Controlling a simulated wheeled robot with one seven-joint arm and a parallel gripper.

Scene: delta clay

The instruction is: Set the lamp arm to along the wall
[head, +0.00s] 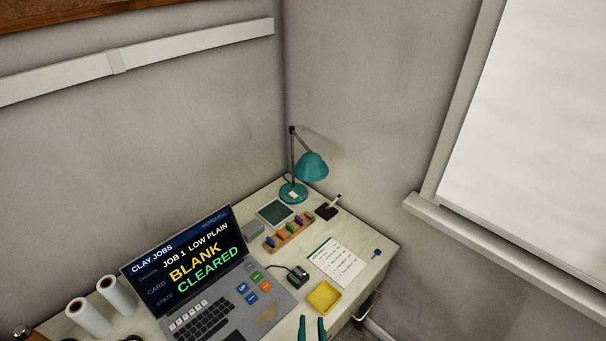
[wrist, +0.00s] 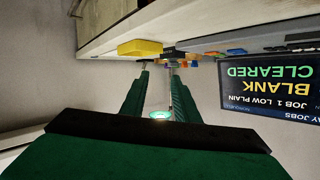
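The teal desk lamp stands at the far corner of the desk, with its round base, dark upright arm and tilted shade (head: 312,167) facing down to the right. In the wrist view, which is upside down, a small bright teal patch between the fingers looks like the lamp's shade (wrist: 160,115). My gripper (head: 312,320) is at the bottom of the head view, near the desk's front edge and well short of the lamp. Its two green fingers are apart with nothing held between them; the wrist view shows this too (wrist: 158,66).
A laptop (head: 205,262) reads "BLANK CLEARED". The desk also holds a yellow tray (head: 323,297), a paper list (head: 338,262), a wooden rack of coloured pieces (head: 289,232), a dark pad (head: 275,212) and white rolls (head: 89,317). Walls meet behind the lamp; a window sill (head: 510,255) is right.

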